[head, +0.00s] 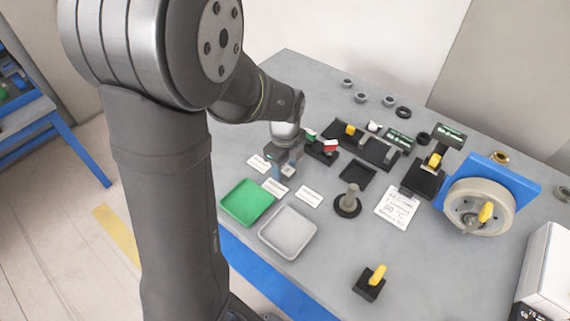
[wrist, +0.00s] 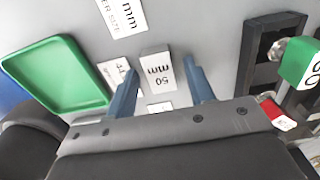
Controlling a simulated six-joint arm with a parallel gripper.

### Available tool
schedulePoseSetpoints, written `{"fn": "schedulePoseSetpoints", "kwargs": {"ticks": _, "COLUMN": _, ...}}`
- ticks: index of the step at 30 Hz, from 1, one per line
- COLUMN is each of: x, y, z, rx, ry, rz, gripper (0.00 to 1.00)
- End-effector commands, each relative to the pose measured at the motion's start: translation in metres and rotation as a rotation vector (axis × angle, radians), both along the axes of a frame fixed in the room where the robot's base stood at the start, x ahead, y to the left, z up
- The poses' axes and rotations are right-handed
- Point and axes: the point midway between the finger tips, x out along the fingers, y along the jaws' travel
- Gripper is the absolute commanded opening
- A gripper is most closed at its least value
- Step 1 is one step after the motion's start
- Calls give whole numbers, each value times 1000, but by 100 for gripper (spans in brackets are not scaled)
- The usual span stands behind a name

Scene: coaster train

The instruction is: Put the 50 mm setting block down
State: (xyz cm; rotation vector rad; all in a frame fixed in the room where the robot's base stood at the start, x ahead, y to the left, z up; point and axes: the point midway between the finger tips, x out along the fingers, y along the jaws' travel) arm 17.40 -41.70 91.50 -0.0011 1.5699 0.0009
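The 50 mm setting block (wrist: 158,73) is a light grey block with a white "50 mm" label, seen between my fingers in the wrist view. In the head view the block (head: 288,171) is small and partly hidden by my gripper. My gripper (wrist: 160,78) has two blue fingers, one on each side of the block, with a visible gap at least on the right side. The head view shows my gripper (head: 281,166) low over the table behind the white label cards. Whether the block's underside touches the table is hidden.
A green tray (head: 248,202) and a grey tray (head: 288,232) lie at the front. White label cards (head: 309,196) lie close by. A dark fixture with a red tag (head: 330,146) stands just right of my gripper. A black round base with a post (head: 348,201) stands further right.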

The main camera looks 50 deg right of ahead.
Motion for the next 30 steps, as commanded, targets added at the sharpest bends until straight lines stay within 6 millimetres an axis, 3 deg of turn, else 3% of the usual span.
{"fn": "schedulePoseSetpoints", "kwargs": {"ticks": 10, "x": 0, "y": 0, "z": 12, "rx": -3, "ry": -1, "rz": 0, "gripper": 49}}
{"fn": "schedulePoseSetpoints", "kwargs": {"ticks": 22, "x": 0, "y": -1, "z": 93, "rx": -5, "ry": -1, "rz": -1, "gripper": 49}}
{"fn": "schedulePoseSetpoints", "kwargs": {"ticks": 30, "x": 0, "y": 0, "z": 121, "rx": -1, "ry": 1, "rz": -1, "gripper": 49}}
